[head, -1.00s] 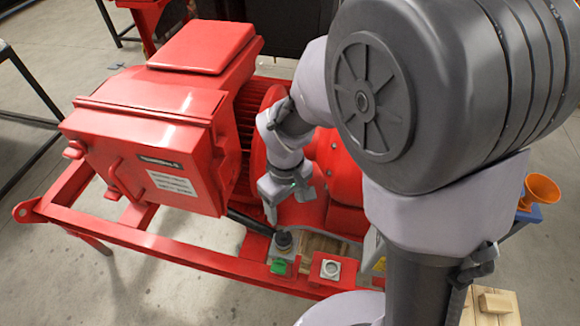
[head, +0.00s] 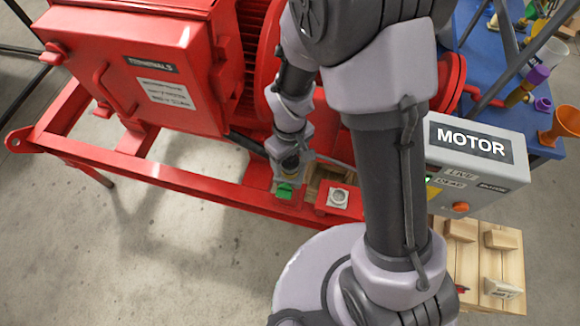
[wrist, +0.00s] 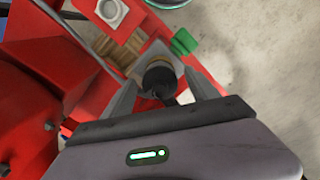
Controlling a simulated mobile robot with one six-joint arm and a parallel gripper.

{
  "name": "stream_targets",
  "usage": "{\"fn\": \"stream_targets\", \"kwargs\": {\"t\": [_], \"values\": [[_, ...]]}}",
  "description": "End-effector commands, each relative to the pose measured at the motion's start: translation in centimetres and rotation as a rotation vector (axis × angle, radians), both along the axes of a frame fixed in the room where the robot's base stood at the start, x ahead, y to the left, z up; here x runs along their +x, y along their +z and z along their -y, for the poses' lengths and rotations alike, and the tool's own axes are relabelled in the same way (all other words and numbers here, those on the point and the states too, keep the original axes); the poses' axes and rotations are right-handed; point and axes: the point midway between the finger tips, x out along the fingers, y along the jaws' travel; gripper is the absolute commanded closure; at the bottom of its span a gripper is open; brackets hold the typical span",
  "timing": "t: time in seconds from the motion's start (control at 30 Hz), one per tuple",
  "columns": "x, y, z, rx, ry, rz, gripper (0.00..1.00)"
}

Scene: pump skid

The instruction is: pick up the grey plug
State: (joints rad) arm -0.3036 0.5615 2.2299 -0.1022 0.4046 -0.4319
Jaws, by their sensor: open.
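The plug (wrist: 160,76), dark grey to black, stands in a light grey square socket (wrist: 153,48) with a green flap (wrist: 184,41) beside it. My gripper (wrist: 164,84) is open, with one finger on each side of the plug. I cannot tell whether the fingers touch it. In the head view my gripper (head: 291,158) is over the socket on the red frame rail, and the plug is mostly hidden by it. The green flap (head: 284,191) shows just in front.
A second pale socket (head: 338,197) sits on a red bracket right of the plug. The red motor box (head: 150,70) stands behind left. A grey MOTOR panel (head: 472,150), a wooden block board (head: 480,262) and a blue table (head: 490,65) are at right.

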Motion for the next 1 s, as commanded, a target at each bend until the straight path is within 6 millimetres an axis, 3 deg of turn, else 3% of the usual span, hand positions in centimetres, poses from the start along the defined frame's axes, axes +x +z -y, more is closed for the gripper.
{"fn": "stream_targets", "kwargs": {"t": [0.07,0.4,0.7,1.0], "values": [[0.0,0.1,0.0,0.000,0.000,0.000,0.36],[0.0,0.1,0.0,0.000,0.000,0.000,1.00],[0.0,0.5,0.0,0.000,0.000,0.000,1.00],[-0.3,4.1,-0.5,0.000,0.004,0.000,1.00]]}}
